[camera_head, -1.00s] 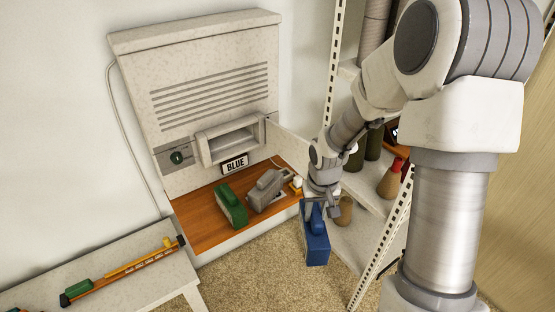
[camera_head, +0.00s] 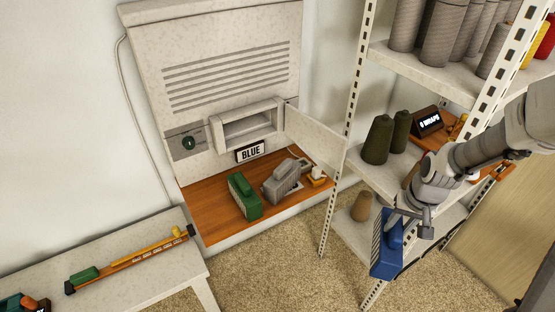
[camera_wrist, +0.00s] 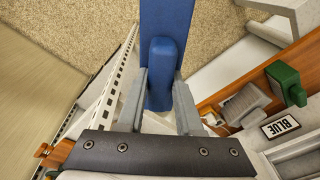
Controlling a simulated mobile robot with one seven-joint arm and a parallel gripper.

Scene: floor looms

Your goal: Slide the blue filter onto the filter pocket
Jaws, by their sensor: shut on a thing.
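The blue filter (camera_head: 386,246) is held by its handle in my gripper (camera_head: 410,216), in front of the shelf rack and above the carpet. In the wrist view the two fingers (camera_wrist: 160,92) close on either side of the blue handle (camera_wrist: 162,60). The filter pocket (camera_head: 247,128) is an open, empty-looking box on the front of the white cabinet, with a "BLUE" sign (camera_head: 251,152) below it. Its door flap (camera_head: 314,138) stands open to the right. The filter is well to the right of the pocket and apart from it.
A green filter (camera_head: 244,196) and a grey filter (camera_head: 282,181) stand on the wooden ledge (camera_head: 205,222) below the pocket. The metal rack (camera_head: 352,150) with cones stands to the right. A low bench (camera_head: 150,270) is at front left. Carpet between is clear.

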